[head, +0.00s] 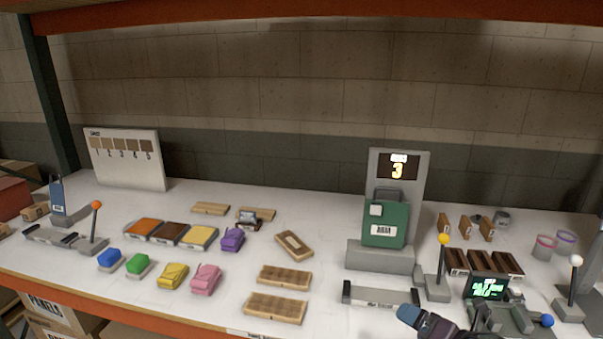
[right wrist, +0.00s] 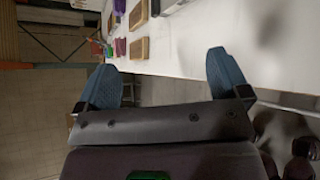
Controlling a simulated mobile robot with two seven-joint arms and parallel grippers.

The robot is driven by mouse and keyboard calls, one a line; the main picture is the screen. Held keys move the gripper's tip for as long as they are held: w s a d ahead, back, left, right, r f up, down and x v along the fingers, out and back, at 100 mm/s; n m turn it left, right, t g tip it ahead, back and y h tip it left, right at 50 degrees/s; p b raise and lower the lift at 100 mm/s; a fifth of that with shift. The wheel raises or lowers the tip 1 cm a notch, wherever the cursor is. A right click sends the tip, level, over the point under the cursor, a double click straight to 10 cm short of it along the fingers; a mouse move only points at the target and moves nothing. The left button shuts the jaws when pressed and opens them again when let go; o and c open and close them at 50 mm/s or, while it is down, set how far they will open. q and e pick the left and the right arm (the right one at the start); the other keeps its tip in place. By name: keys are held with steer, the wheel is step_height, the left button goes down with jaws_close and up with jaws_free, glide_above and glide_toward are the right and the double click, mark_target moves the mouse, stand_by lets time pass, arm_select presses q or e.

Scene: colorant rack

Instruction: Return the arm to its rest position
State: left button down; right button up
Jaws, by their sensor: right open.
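My right gripper (head: 412,317) shows at the bottom edge of the head view, right of centre, in front of the bench's near edge area. In the right wrist view its two blue fingers (right wrist: 161,62) stand wide apart with nothing between them. The white bench top (head: 205,305) lies beyond the fingers in that view. In the head view only a blue fingertip and part of the dark gripper body show; the rest is cut off by the frame. My left gripper is not in view.
Close by are a grey bar tray (head: 381,296), a yellow-knobbed lever (head: 443,262) and a small green-text display (head: 487,288). A green dispenser (head: 386,223) stands behind. Wooden blocks (head: 275,307) and colored packets (head: 205,278) lie to the left.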

steer(key=s+d+f+m+h, duration=0.1)
steer(key=s+f+m, duration=0.4)
steer(key=m, duration=0.5)
steer(key=s+d+f+m+h, duration=0.1)
steer(key=s+f+m+h, duration=0.3)
steer(key=s+m, duration=0.5)
steer(key=s+d+f+m+h, duration=0.1)
steer(key=s+f+m+h, duration=0.1)
steer(key=s+f+m, duration=0.4)
steer(key=s+m, duration=0.1)
steer(key=m, duration=0.3)
steer(key=shift+s+d+f+m, duration=0.2)
steer(key=shift+d+f+m, duration=0.1)
steer(key=shift+m, duration=0.1)
